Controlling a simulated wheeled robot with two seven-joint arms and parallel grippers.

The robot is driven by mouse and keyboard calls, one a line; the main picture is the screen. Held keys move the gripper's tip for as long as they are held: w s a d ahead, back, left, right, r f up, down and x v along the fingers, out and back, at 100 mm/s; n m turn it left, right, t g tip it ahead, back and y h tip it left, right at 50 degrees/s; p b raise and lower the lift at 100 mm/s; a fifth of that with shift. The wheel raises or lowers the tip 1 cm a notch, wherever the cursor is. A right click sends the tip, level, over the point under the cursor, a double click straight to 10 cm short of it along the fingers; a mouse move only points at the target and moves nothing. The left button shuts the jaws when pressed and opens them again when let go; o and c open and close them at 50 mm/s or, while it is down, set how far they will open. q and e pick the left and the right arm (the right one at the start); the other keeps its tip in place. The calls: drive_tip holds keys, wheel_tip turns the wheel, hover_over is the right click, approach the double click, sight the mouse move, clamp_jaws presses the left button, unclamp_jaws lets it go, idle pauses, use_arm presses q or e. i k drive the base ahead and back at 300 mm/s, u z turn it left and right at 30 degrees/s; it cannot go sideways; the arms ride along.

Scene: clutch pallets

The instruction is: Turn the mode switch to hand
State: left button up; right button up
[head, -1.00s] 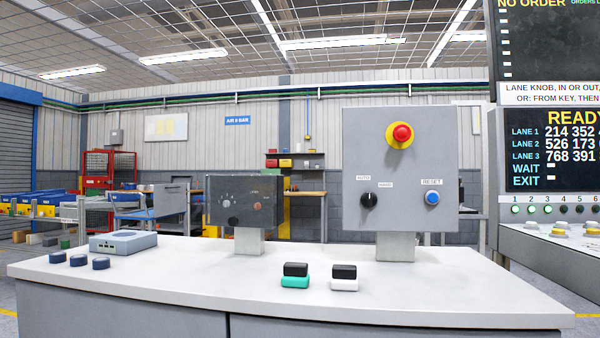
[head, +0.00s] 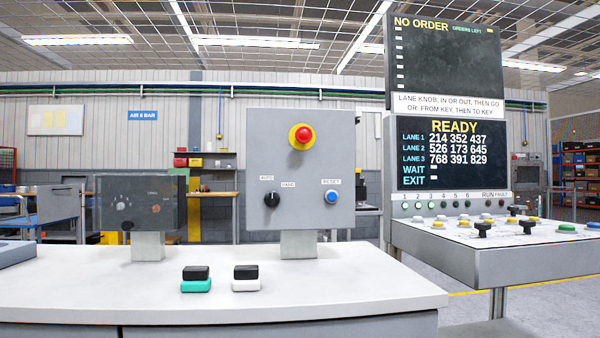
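The mode switch (head: 272,199) is a black round knob on the left of a grey upright control box (head: 258,138). White labels AUTO (head: 267,178) and HAND (head: 288,184) sit above it and to its upper right. The knob's exact pointing is too small to tell. On the same box are a red emergency button (head: 304,135) on a yellow ring and a blue button (head: 331,197) under a RESET label. Neither of my grippers shows in the head view.
The box stands on a post on a white-topped bench (head: 330,285). A darker small panel (head: 160,215) stands to its left. Teal (head: 196,286) and white (head: 246,285) blocks with black tops lie in front. A sloped console (head: 470,265) under a READY screen (head: 452,150) stands right.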

sight(272, 199)
drive_tip(key=u, duration=0.5)
drive_tip(key=k, duration=0.6)
drive_tip(key=u, duration=0.75)
drive_tip(key=i, duration=1.3)
drive_tip(key=z, duration=0.55)
